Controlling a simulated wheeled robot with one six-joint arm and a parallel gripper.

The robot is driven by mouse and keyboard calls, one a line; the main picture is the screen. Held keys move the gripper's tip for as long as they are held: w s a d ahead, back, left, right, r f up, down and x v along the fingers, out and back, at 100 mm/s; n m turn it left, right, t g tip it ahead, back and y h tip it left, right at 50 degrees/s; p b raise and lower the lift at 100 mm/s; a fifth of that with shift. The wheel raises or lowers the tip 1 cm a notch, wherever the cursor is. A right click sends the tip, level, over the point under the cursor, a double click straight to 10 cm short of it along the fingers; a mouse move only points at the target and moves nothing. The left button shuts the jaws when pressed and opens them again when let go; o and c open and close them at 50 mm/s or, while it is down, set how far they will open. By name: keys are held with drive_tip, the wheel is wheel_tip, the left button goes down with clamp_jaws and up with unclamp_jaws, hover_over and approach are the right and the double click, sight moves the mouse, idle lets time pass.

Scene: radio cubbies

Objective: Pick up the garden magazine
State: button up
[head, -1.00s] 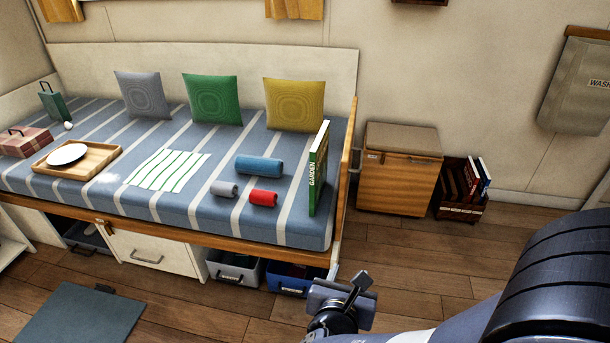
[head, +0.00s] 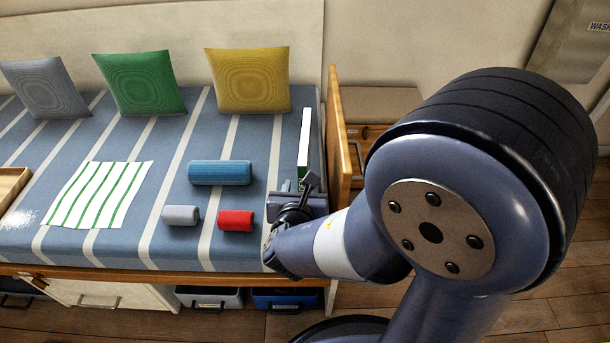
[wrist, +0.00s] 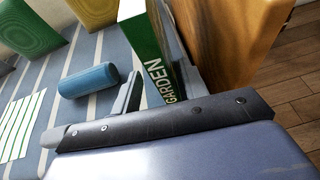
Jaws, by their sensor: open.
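The garden magazine (head: 304,140) stands upright at the right end of the striped bed, beside the wooden end board. In the head view its pale page edge shows, and its lower part is hidden behind my gripper (head: 300,190). In the wrist view the green magazine (wrist: 148,42) shows its spine with the word GARDEN. My gripper (wrist: 160,80) is open there, with one finger on each side of the spine. I cannot tell whether either finger touches it.
The wooden end board (head: 336,130) is close on the magazine's right. A blue roll (head: 220,173), a red roll (head: 236,220) and a grey roll (head: 181,215) lie to the left. A yellow cushion (head: 248,80) leans behind. Bins sit under the bed.

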drive_tip(key=b+x, duration=0.1)
drive_tip(key=x, duration=0.2)
drive_tip(key=shift+w+d, duration=0.2)
drive_tip(key=shift+c, duration=0.3)
clamp_jaws()
